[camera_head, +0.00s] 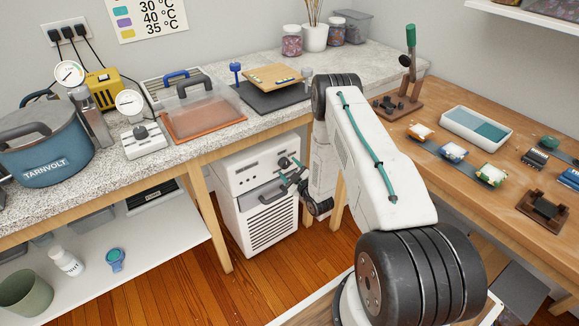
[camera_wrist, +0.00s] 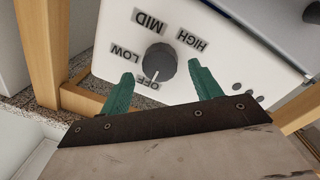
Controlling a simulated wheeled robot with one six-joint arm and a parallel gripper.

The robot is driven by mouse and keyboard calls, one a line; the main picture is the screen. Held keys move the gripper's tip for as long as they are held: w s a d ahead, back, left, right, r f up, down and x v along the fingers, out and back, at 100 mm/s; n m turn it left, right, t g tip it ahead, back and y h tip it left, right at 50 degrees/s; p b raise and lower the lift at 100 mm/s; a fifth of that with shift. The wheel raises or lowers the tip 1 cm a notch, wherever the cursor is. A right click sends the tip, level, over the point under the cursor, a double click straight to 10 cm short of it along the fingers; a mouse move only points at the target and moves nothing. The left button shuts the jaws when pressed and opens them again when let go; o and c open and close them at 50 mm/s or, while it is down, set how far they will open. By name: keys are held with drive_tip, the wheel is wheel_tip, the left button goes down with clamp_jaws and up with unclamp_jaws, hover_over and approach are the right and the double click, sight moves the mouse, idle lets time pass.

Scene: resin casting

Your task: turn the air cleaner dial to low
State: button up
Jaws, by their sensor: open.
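The air cleaner (camera_head: 232,180) is a white cabinet with a vented front, standing on the floor under the counter. Its dark grey dial (camera_wrist: 160,64) shows upside down in the wrist view, with OFF, LOW, MID and HIGH printed around it. A pale mark on the dial seems to point toward OFF. My gripper (camera_head: 290,172) is at the front panel in the head view. In the wrist view its green fingers (camera_wrist: 160,71) are open on either side of the dial, with visible gaps. Whether the fingertips reach the dial's depth is hard to tell.
A wooden table leg (camera_head: 208,215) stands just left of the cleaner. A dark handle (camera_head: 262,195) sticks out of the cleaner's front. The stone counter (camera_head: 215,140) is above, and the wooden floor (camera_head: 165,285) in front is clear.

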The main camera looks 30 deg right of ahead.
drive_tip(key=shift+w, duration=1)
drive_tip(key=c, duration=1)
drive_tip(key=shift+o, duration=0.3)
drive_tip(key=shift+d, duration=0.35)
drive_tip(key=shift+a, duration=0.15)
